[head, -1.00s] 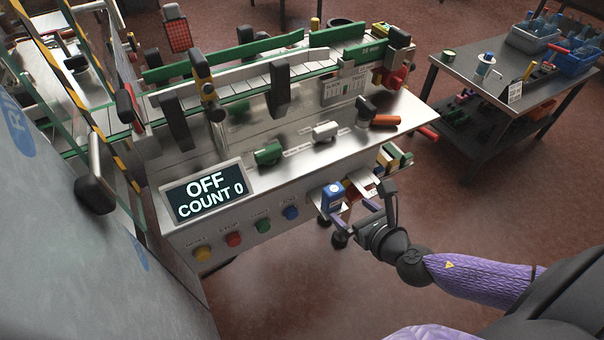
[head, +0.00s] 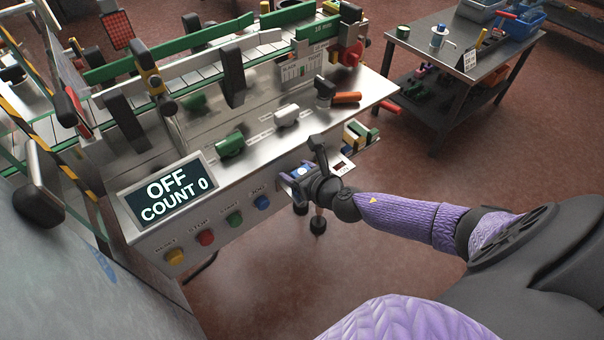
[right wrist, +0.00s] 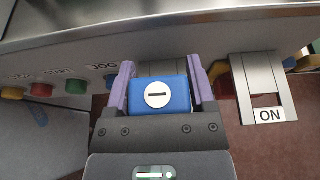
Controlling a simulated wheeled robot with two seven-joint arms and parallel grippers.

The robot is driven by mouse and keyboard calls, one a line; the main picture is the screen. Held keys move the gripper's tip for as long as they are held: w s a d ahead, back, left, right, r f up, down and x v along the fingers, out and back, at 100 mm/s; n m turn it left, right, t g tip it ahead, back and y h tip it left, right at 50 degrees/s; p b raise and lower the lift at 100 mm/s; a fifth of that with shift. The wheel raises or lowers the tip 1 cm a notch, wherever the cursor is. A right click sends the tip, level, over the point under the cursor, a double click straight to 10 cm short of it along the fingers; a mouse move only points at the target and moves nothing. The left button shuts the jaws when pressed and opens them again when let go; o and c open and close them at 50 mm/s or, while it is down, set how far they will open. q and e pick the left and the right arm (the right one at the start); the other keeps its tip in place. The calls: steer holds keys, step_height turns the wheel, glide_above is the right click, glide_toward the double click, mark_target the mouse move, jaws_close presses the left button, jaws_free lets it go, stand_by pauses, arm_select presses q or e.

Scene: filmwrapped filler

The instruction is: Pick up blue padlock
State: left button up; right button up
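The blue padlock (right wrist: 160,94) shows in the right wrist view as a blue block with a round, slotted keyhole face. It sits between the two purple fingers of my right gripper (right wrist: 162,85), at the front of the machine. The fingers lie close along both its sides; whether they press on it I cannot tell. In the head view only a bit of the padlock (head: 302,171) shows past my right gripper (head: 293,179). Its shackle is hidden. My left gripper is not in view.
A metal bracket with an ON label (right wrist: 270,115) stands just right of the padlock. Coloured push buttons (head: 206,237) and the OFF display (head: 170,195) are to the left. The panel edge overhangs closely. The floor in front is clear.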

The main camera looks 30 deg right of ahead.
steer(key=c, duration=0.7)
jaws_close()
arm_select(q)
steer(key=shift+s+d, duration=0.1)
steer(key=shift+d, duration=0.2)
